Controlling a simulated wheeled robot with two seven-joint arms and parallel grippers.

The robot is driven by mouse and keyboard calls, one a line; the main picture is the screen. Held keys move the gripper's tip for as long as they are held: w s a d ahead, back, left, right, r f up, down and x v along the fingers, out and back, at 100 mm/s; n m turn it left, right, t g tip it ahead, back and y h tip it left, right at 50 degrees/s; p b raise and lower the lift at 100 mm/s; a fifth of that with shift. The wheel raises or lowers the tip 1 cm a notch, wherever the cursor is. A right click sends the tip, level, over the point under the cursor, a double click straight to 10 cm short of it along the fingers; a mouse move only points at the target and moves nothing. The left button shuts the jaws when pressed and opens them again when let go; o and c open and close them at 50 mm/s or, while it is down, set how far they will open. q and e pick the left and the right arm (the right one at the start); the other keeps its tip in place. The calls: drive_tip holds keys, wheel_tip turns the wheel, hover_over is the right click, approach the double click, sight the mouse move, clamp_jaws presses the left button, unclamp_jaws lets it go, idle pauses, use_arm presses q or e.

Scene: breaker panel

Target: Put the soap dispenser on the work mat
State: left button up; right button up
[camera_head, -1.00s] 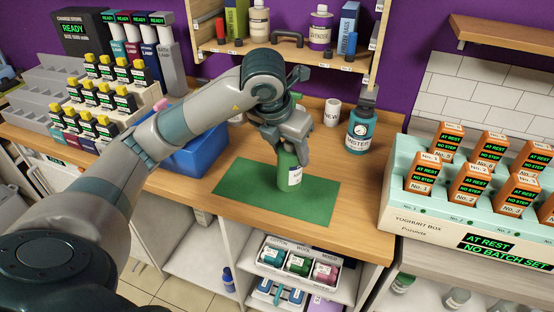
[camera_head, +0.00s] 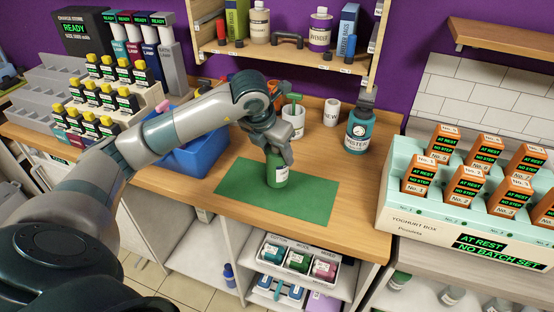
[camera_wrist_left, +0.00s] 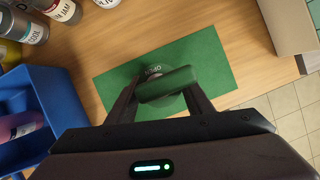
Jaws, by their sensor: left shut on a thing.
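The soap dispenser (camera_head: 277,175) is a green bottle with a white label, upright over the middle of the green work mat (camera_head: 312,200). My left gripper (camera_head: 279,157) is shut on its upper part from above. In the left wrist view the dispenser's green top (camera_wrist_left: 166,86) sits between the two fingers, with the mat (camera_wrist_left: 205,60) beneath. Its base is at or very near the mat; I cannot tell whether it touches. My right gripper is not in view.
Behind the mat stand a white pot (camera_head: 293,122) with a green-handled tool, a white mug (camera_head: 332,113) and a teal canister (camera_head: 360,132). A blue bin (camera_head: 195,155) is left of the mat. The mat's right part is clear.

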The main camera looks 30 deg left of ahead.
use_arm(q)
wheel_tip(320, 180, down, 3)
drive_tip(key=shift+r+p, duration=0.2)
drive_tip(key=shift+p, duration=0.4)
drive_tip(key=shift+f, duration=0.2)
drive_tip(key=shift+f, duration=0.1)
drive_tip(key=o, duration=1.3)
drive_tip(key=shift+r, duration=0.2)
drive_tip(key=shift+s+r, duration=0.1)
drive_tip(key=shift+r, duration=0.1)
drive_tip(key=b+v, duration=0.3)
drive_tip(key=v, duration=0.8)
drive_tip(key=shift+s+r, duration=0.15)
drive_tip(key=shift+s, duration=0.05)
